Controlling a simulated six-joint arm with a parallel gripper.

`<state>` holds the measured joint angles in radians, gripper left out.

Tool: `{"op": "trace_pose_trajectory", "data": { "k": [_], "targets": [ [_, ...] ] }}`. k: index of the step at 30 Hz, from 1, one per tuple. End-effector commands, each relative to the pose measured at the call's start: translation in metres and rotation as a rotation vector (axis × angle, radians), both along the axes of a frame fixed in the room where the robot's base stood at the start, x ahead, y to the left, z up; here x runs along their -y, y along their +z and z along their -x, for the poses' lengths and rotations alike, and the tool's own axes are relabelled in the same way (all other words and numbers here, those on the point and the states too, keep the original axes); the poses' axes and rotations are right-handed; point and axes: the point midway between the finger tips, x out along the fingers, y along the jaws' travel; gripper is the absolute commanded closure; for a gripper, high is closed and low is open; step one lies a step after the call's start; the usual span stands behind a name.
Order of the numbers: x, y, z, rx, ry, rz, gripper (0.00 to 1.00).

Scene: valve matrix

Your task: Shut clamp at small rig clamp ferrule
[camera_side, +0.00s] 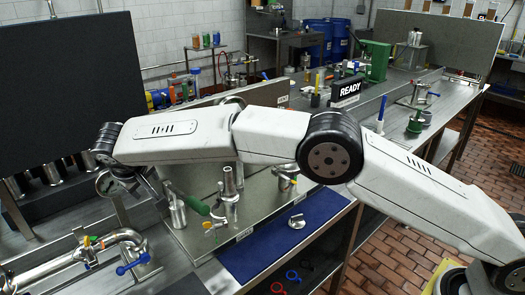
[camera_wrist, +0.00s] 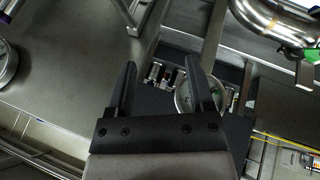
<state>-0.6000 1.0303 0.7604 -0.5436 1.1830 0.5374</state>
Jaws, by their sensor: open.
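A small steel pipe rig (camera_side: 228,183) stands upright on a metal plate in the side view. A green handle (camera_side: 196,206) reaches out to its left, and small red and yellow parts sit low on it. I cannot tell which piece is the clamp ferrule, or whether the clamp is open. My gripper (camera_wrist: 158,68) shows in the wrist view with two black fingers spread apart and nothing held between them. In the side view my wrist hangs to the left of the small rig, apart from it. The fingertips are hard to make out there.
A curved steel pipe with a blue-handled valve (camera_side: 133,263) stands at the front left. A blue mat (camera_side: 275,250) carries a small metal part (camera_side: 297,221). A large dark panel (camera_side: 70,80) stands at the left. In the wrist view, a round metal-rimmed part (camera_wrist: 184,101) shows beyond the right finger.

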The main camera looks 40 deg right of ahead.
Motion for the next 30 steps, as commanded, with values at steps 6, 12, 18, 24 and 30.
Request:
{"op": "trace_pose_trajectory", "data": {
  "k": [6,12,18,24,30],
  "targets": [
    [0.007,-0.058,0.019,-0.018,-0.025,0.340,0.32],
    [0.023,-0.094,0.038,-0.001,-0.042,0.646,0.32],
    [0.033,-0.118,0.056,0.054,-0.049,0.930,0.32],
    [0.035,-0.131,0.071,0.120,-0.050,1.121,0.32],
    [0.035,-0.133,0.076,0.147,-0.051,1.180,0.32]
  ]
}}
